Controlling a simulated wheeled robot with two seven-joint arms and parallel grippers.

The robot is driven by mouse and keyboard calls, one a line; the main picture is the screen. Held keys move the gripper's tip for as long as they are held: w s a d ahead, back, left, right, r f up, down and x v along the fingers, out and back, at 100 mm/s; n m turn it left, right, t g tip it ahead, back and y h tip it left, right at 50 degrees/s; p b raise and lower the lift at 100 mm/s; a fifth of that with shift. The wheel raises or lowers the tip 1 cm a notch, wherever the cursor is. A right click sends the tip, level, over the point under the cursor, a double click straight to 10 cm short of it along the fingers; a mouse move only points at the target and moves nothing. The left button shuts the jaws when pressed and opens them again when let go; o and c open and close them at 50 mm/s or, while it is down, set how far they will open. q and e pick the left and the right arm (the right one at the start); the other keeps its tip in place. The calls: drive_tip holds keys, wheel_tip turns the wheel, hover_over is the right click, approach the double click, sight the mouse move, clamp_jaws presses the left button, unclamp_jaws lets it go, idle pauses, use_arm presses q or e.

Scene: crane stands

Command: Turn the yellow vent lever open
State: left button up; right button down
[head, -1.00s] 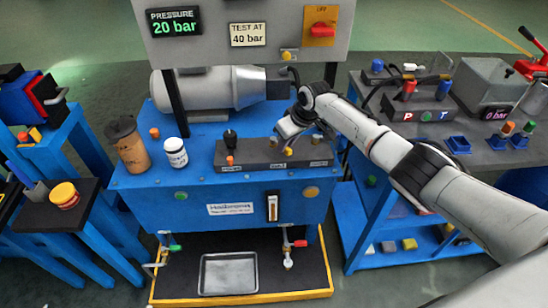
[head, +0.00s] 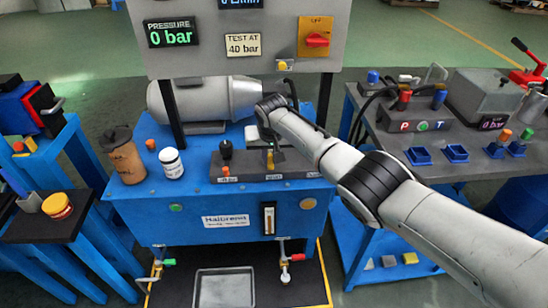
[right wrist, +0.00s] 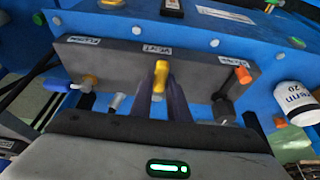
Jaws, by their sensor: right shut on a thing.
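The yellow vent lever (head: 270,160) stands up from the middle of a dark valve block (head: 240,168) on the blue bench. It shows clearly in the right wrist view (right wrist: 160,76), with an upside-down label behind it. My right gripper (right wrist: 160,92) is shut on the yellow lever, one dark finger on each side. In the head view the right gripper (head: 270,143) is over the block, partly hidden by its own arm. The pressure display (head: 172,32) reads 0 bar. My left gripper is not in view.
A black-knobbed lever (head: 226,152) with an orange piece stands left on the block. The grey panel (head: 238,60) with a red switch (head: 317,40) rises behind. A side bench (head: 460,165) is at right.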

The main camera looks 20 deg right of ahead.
idle(0.4)
drive_tip(key=c, duration=1.7)
unclamp_jaws()
drive_tip(key=shift+s+a+r+p, duration=0.1)
drive_tip(key=shift+r+p, duration=0.4)
drive_tip(key=shift+p+v, duration=1.65)
drive_tip(key=shift+v, duration=3.05)
drive_tip(key=shift+s+f, duration=0.1)
